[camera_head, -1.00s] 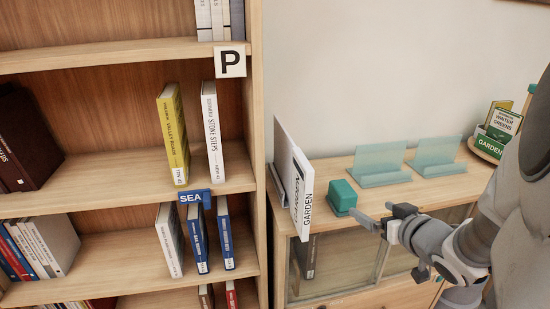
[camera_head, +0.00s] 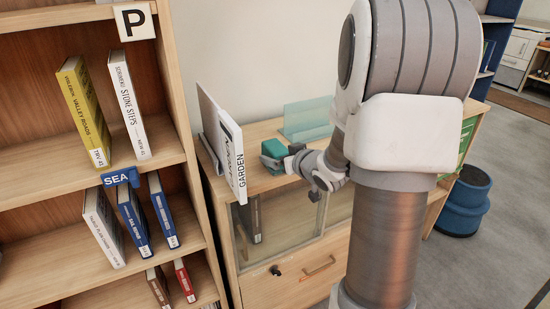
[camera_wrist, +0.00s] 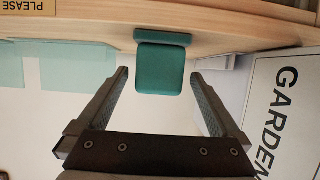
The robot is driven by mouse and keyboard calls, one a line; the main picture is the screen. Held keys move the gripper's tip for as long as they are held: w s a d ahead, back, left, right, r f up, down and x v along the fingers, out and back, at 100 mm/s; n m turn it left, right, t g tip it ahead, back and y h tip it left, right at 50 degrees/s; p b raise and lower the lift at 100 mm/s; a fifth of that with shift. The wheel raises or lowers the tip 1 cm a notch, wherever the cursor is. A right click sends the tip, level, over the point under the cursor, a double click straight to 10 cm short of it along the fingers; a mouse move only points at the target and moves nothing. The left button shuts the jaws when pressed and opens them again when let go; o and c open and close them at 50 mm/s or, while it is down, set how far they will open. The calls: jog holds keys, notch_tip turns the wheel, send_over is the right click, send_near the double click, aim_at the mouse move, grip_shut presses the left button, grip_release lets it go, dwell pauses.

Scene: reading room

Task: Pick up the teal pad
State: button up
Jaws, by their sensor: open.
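The teal pad (camera_head: 274,150) is a small teal block on top of the low wooden cabinet (camera_head: 262,181), just right of the white GARDEN book. In the wrist view the pad (camera_wrist: 160,68) shows as a rounded teal block with a wider teal strip along one edge. My gripper (camera_wrist: 160,76) is open, with one finger on either side of the pad in that view. A gap shows between the pad and each finger, and I see no contact. In the head view my gripper (camera_head: 293,161) is right beside the pad and partly covers it.
The white GARDEN book (camera_head: 226,146) stands close left of the pad; it also shows near the right finger in the wrist view (camera_wrist: 287,110). A clear teal stand (camera_head: 307,120) is behind. A bookshelf (camera_head: 190,155) is at left, a blue stool (camera_head: 463,200) at right.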

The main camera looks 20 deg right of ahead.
aim_at(276, 146)
jog(key=x, duration=0.3)
jog(key=shift+w+f, duration=0.25)
jog(key=shift+w, duration=0.05)
jog(key=c, duration=1.5)
jog(key=shift+c, duration=0.2)
jog(key=shift+d+r, duration=0.1)
jog(key=shift+r, duration=0.05)
notch_tip(276, 146, up, 4)
jog(key=shift+r+p, duration=0.2)
jog(key=shift+p, duration=0.45)
jog(key=s+d+r+p, duration=0.3)
jog(key=s+d+r, duration=0.3)
jog(key=s, duration=0.4)
jog(key=shift+r+p, duration=0.2)
jog(key=shift+p, duration=0.15)
